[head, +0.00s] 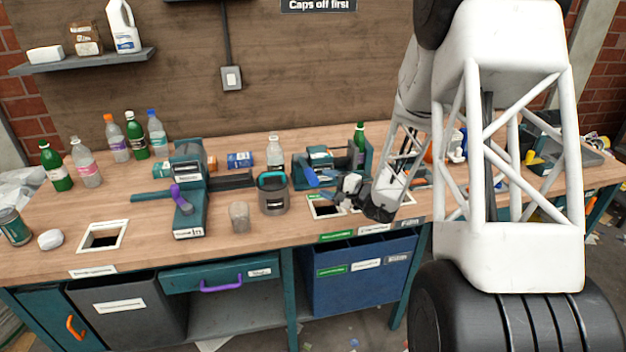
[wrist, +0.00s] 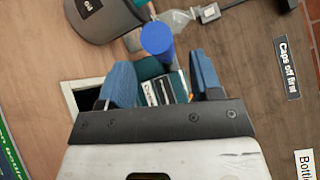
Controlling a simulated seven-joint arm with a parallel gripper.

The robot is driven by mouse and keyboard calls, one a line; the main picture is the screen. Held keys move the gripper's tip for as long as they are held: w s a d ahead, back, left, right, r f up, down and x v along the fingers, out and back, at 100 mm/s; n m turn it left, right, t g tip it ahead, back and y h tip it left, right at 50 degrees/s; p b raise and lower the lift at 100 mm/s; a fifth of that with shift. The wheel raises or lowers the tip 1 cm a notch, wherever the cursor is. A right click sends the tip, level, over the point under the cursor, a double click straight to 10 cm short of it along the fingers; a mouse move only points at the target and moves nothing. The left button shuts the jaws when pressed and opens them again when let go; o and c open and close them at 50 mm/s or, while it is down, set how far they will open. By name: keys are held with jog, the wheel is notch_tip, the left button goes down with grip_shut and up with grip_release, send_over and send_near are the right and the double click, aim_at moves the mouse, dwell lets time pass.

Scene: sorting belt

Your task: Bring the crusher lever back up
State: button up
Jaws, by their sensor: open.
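The crusher (head: 366,160) is a teal machine at the middle-right of the bench. Its lever ends in a blue grip (head: 312,177), which sits low at the machine's front left in the head view. In the wrist view the blue grip (wrist: 157,38) stands just beyond the fingertips, with the crusher's teal body and a white label (wrist: 152,92) showing between the fingers. My gripper (head: 342,190) is at the front of the crusher, beside the lever. In the wrist view my gripper (wrist: 160,75) is open with nothing held. My arm hides part of the crusher's right side.
A grey cup-shaped bin (head: 274,195) stands left of the crusher, with a clear bottle (head: 274,152) behind it. A teal machine with a purple knob (head: 180,198) stands further left. A square hole (head: 103,237) opens in the bench at left. Several bottles stand at the back left.

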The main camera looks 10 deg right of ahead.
aim_at(313, 179)
jog(key=shift+x, duration=2.7)
grip_shut()
